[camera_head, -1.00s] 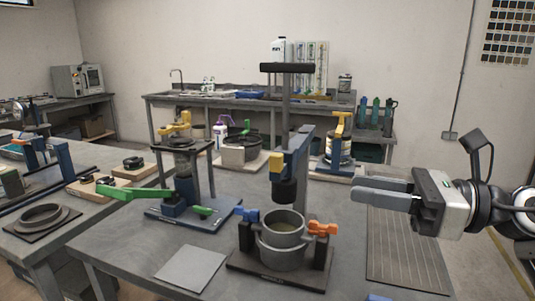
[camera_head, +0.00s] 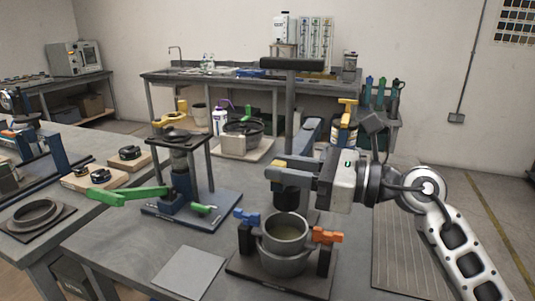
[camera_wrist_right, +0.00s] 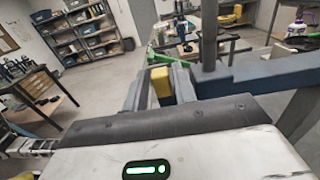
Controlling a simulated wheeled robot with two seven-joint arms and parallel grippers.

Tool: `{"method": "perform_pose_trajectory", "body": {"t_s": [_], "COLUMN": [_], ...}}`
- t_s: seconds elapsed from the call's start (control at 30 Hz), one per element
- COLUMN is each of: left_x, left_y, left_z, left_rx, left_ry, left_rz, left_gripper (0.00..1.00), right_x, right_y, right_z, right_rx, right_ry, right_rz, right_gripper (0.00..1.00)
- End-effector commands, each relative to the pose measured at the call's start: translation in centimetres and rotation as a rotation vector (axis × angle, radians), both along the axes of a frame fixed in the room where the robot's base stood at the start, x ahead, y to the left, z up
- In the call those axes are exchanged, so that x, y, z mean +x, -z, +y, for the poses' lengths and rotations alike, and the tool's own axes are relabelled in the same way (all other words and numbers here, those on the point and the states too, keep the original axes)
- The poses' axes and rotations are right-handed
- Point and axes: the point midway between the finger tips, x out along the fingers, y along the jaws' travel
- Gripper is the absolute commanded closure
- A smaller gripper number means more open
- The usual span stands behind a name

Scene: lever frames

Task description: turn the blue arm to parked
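The blue arm (camera_head: 309,137) reaches from the upright column of a press-like stand on the near table. A yellow block (camera_head: 278,163) sits at its free end, above a dark cylinder (camera_head: 287,196). In the right wrist view the blue arm (camera_wrist_right: 268,71) runs to the right and the yellow block (camera_wrist_right: 160,86) stands between my fingers. My right gripper (camera_head: 272,177) comes from the right at the arm's end. It looks open, its fingers on either side of the yellow block; firm contact cannot be told. My left gripper is not in view.
Below is a metal pot (camera_head: 285,236) with a blue lever (camera_head: 246,218) and an orange lever (camera_head: 325,235). Left stands a stand with a green lever (camera_head: 127,195). A tall black-topped post (camera_head: 292,64) rises behind. A grey plate (camera_head: 188,271) lies in front.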

Motion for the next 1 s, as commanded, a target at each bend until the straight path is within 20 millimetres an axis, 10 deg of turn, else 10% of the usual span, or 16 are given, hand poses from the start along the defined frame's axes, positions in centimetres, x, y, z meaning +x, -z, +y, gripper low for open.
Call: {"method": "perform_pose_trajectory", "body": {"t_s": [0.57,0.7,1.0], "left_x": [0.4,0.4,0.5], "left_y": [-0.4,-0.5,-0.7], "left_z": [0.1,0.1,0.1], "left_rx": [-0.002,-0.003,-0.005], "left_ry": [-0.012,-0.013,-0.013], "left_rz": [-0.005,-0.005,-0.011], "left_gripper": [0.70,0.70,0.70], "right_x": [1.0,1.0,1.9], "right_y": [0.0,0.0,0.0], "right_z": [3.2,3.1,3.4], "right_rx": [0.000,0.000,0.001], "right_ry": [0.000,0.000,0.015], "right_rz": [-0.001,-0.001,0.001], "right_gripper": [0.73,1.00,1.00]}}
